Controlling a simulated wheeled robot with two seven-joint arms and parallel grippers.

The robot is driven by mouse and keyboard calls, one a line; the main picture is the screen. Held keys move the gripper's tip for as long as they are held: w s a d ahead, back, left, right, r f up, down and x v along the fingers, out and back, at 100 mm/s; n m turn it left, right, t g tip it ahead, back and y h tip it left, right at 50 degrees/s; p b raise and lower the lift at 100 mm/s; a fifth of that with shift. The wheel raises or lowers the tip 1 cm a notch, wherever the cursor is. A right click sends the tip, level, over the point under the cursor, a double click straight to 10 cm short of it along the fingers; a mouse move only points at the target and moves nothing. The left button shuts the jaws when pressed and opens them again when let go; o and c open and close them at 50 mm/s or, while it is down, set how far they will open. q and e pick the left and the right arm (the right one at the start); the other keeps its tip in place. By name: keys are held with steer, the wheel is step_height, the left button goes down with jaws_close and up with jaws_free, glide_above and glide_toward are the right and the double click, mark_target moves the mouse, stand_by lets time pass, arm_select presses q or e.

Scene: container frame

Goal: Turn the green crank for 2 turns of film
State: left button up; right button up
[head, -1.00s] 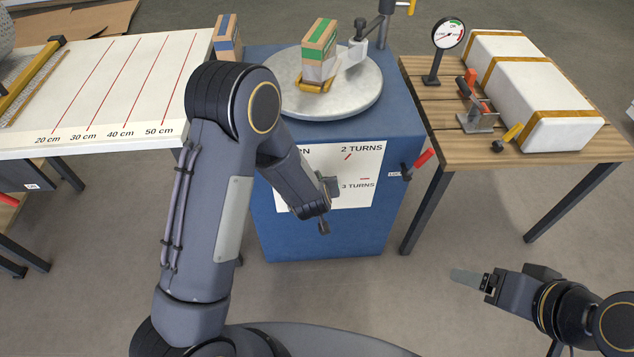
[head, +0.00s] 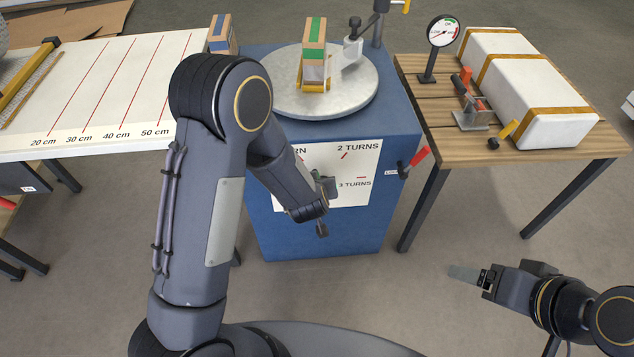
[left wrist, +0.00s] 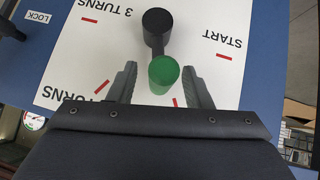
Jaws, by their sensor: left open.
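The green crank knob (left wrist: 164,72) is in the left wrist view, on a dark crank arm (left wrist: 157,38) that runs up to a black hub. My left gripper (left wrist: 160,86) is open. Its fingers stand on either side of the knob, with gaps. In the head view my left gripper (head: 323,200) is at the white dial panel (head: 354,168) on the blue turntable base and hides much of the crank. On the turntable (head: 358,90) stands a box (head: 315,50) with green tape and film around its lower part. My right gripper (head: 470,274) hangs empty-looking at the lower right; its finger gap is unclear.
A red lock lever (head: 418,157) sticks out at the base's right side. A wooden table (head: 550,147) on the right carries a gauge (head: 443,31), a clamp and a white strapped block (head: 558,130). A white measuring table (head: 90,90) stands on the left.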

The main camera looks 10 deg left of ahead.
arm_select(q)
steer(key=v, duration=0.5)
steer(key=shift+p, duration=0.3)
